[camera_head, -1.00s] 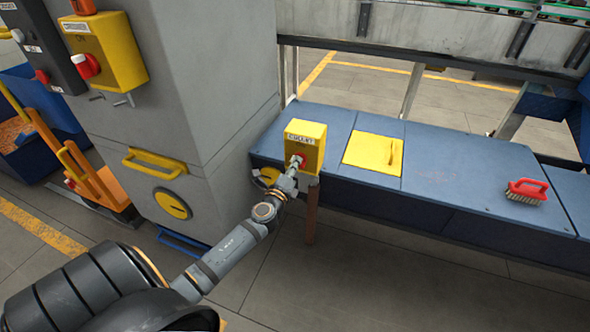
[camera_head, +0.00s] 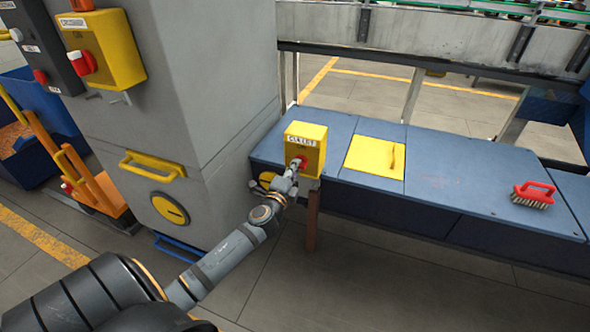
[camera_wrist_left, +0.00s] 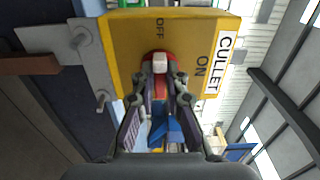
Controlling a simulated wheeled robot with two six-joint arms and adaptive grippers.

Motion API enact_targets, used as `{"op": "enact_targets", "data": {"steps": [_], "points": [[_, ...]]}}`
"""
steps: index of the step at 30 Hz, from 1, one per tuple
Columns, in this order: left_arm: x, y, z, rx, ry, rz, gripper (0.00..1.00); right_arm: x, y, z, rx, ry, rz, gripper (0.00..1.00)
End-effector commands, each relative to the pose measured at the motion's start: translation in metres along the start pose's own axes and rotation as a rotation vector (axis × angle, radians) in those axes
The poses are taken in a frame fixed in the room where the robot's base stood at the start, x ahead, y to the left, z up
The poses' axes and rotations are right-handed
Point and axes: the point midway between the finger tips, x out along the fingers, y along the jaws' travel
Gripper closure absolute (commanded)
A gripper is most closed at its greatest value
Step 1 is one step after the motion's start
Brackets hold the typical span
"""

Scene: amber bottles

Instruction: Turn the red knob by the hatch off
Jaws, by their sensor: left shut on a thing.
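The red knob (camera_head: 299,162) is on the front of a yellow box labelled CULLET (camera_head: 307,142), beside the yellow hatch (camera_head: 370,156) in the blue bench top. My left gripper (camera_head: 294,171) reaches it from the front and is shut on it. In the left wrist view, the fingers of my left gripper (camera_wrist_left: 160,82) close around the red knob (camera_wrist_left: 158,56), hiding much of it. A pale block shows on the knob's face. On the yellow box (camera_wrist_left: 130,50), OFF stands above the knob in the picture and ON to its right. My right gripper is not in view.
A red-handled brush (camera_head: 534,194) lies on the blue bench (camera_head: 450,180) to the right. A grey cabinet (camera_head: 200,90) stands left of the bench, carrying another yellow box (camera_head: 112,45) with a red knob. A brown post (camera_head: 312,220) stands below the CULLET box.

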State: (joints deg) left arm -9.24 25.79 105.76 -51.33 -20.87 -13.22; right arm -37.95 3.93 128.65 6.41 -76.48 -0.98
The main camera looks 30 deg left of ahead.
Motion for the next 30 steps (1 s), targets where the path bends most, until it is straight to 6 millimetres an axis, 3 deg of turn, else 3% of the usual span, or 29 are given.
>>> {"op": "enact_targets", "data": {"steps": [8,9,14,24,30], "points": [[0.0,0.002,0.0,-0.003,-0.001,0.004,1.0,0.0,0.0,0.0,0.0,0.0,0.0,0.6],[0.0,0.002,0.001,-0.003,-0.001,0.004,0.87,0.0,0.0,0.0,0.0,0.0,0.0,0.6],[0.0,0.001,0.0,-0.002,-0.001,0.003,0.65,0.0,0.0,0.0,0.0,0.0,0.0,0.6],[-0.004,0.001,0.0,0.0,-0.001,0.002,0.65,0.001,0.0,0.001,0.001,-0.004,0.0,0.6],[-0.042,0.003,0.0,0.004,0.001,0.006,0.65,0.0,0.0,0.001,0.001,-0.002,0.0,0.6]]}}
